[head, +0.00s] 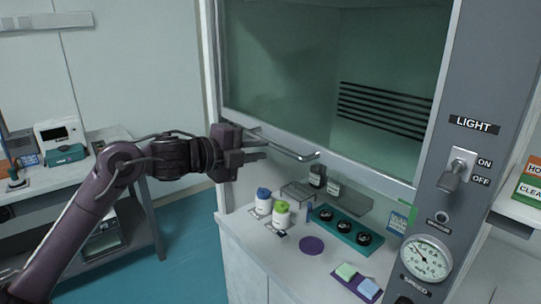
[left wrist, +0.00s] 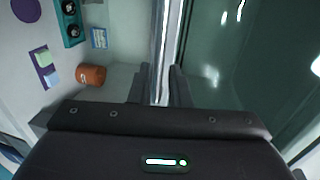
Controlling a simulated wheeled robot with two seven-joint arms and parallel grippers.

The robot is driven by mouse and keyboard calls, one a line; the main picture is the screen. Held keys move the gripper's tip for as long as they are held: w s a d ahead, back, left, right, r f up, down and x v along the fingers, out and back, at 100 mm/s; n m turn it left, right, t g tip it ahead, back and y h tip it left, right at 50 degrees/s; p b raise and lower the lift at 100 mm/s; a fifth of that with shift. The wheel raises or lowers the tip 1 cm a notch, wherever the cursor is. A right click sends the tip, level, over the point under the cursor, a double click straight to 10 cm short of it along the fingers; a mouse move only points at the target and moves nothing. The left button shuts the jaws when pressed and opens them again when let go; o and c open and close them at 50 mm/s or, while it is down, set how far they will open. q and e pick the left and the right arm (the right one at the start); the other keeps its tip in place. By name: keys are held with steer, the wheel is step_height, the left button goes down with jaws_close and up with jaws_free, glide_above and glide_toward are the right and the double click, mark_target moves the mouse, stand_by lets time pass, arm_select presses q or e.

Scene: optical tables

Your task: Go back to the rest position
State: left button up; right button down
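My left gripper (head: 264,150) is raised in front of the fume hood's sash (head: 330,85), at the left part of its handle bar (head: 290,147). Its two dark fingers are apart, so it is open. The left wrist view shows the fingertips (left wrist: 160,78) with a bright metal bar (left wrist: 166,45) running into the gap between them. I cannot tell whether the fingers touch the bar. My left arm reaches in from the lower left. My right gripper is not in view.
Below the sash, the white counter holds bottles (head: 281,216), a teal tray (head: 347,230) with black round items, a purple disc (head: 311,245) and a purple tray (head: 352,288). A switch panel (head: 468,140) stands right. A side bench (head: 70,176) with instruments stands left.

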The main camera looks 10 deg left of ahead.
arm_select(q)
steer(key=shift+s+a+r, duration=0.15)
steer(key=shift+s+a, duration=0.2)
steer(key=shift+s, duration=0.15)
